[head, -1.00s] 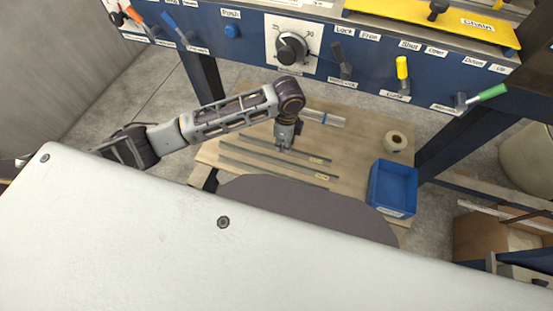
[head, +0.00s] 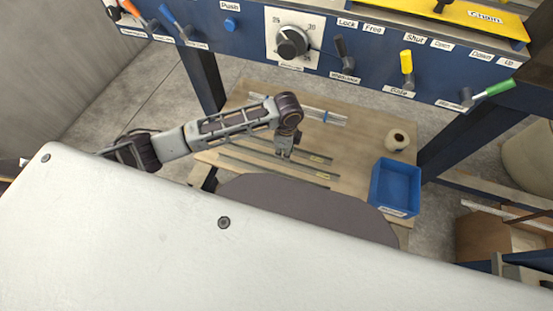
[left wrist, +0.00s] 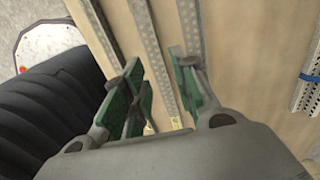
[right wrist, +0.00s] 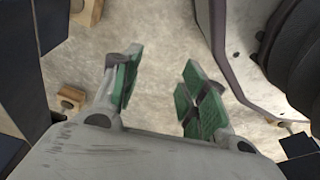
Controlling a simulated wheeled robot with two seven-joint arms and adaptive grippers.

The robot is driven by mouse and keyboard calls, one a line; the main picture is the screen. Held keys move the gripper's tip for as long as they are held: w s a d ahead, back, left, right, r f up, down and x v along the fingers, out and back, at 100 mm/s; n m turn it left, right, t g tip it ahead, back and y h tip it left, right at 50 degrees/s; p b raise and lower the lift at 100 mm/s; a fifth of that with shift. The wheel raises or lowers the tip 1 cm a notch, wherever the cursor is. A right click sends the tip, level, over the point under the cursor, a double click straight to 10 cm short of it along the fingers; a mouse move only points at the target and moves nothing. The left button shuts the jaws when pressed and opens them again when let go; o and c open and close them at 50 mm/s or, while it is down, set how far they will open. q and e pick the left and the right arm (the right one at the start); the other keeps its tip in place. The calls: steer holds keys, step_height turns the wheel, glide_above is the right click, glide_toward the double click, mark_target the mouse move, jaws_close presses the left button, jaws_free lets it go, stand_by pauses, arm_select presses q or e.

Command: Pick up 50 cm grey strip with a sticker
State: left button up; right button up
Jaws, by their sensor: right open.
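Thin grey strips lie side by side on the wooden board. My left gripper (head: 283,156) is over these strips. The left wrist view shows it open (left wrist: 157,62), with a middle grey strip (left wrist: 150,45) running between its fingers; another strip (left wrist: 95,25) lies to the left and one (left wrist: 188,28) behind the right finger. Contact cannot be told. My right gripper (right wrist: 162,62) is open and empty, away from the strips.
A blue bin (head: 395,187) and a tape roll (head: 396,140) stand on the board's right (head: 360,150). A pale profile with a blue band (head: 310,115) lies behind the strips. The blue machine panel (head: 240,45) with levers rises behind. Bare floor lies below my right gripper.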

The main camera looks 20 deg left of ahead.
arm_select(q)
steer(key=shift+f, duration=0.15)
steer(key=shift+a+f, duration=0.2)
steer(key=shift+f, duration=0.25)
steer(key=shift+w+f+b, duration=0.1)
steer(key=shift+f+b, duration=0.2)
steer(key=shift+f, duration=0.05)
steer(key=shift+a+f, duration=0.15)
steer(key=shift+f, duration=0.2)
steer(key=shift+w+a+f, duration=0.1)
steer(key=shift+f, duration=0.2)
steer(key=shift+f+b, duration=0.5)
steer(key=shift+f, duration=0.55)
arm_select(e)
steer(key=r, duration=0.1)
steer(key=w+a+r, duration=0.1)
steer(key=r, duration=0.2)
steer(key=shift+w+a, duration=0.3)
steer(key=shift+a, duration=0.05)
arm_select(q)
jaws_close()
